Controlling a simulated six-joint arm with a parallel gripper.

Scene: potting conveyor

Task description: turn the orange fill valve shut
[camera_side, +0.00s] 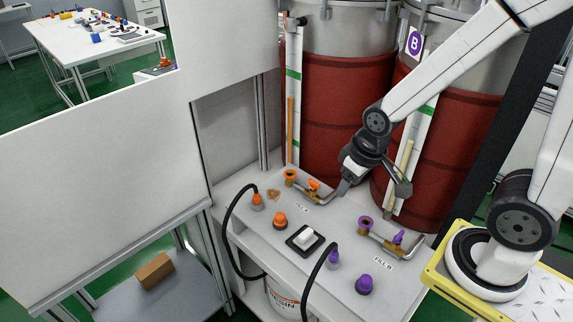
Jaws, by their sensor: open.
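The orange fill valve has a small orange handle (313,184) on a metal pipe at the back left of the grey panel (335,232). The handle looks roughly in line with the pipe, but it is too small to be sure. An orange-rimmed fitting (290,175) stands at the pipe's left end. My gripper (372,190) is open and empty, with its fingers spread wide. It hangs to the right of the orange handle and apart from it. Its left finger appears close to the pipe's right end; I cannot tell whether they touch.
A purple valve handle (398,237) sits on a second pipe at the right. An orange knob (280,219), a white switch (305,237), a purple knob (364,284) and black hoses stand in front. Two red-banded drums (335,110) (455,140) stand close behind.

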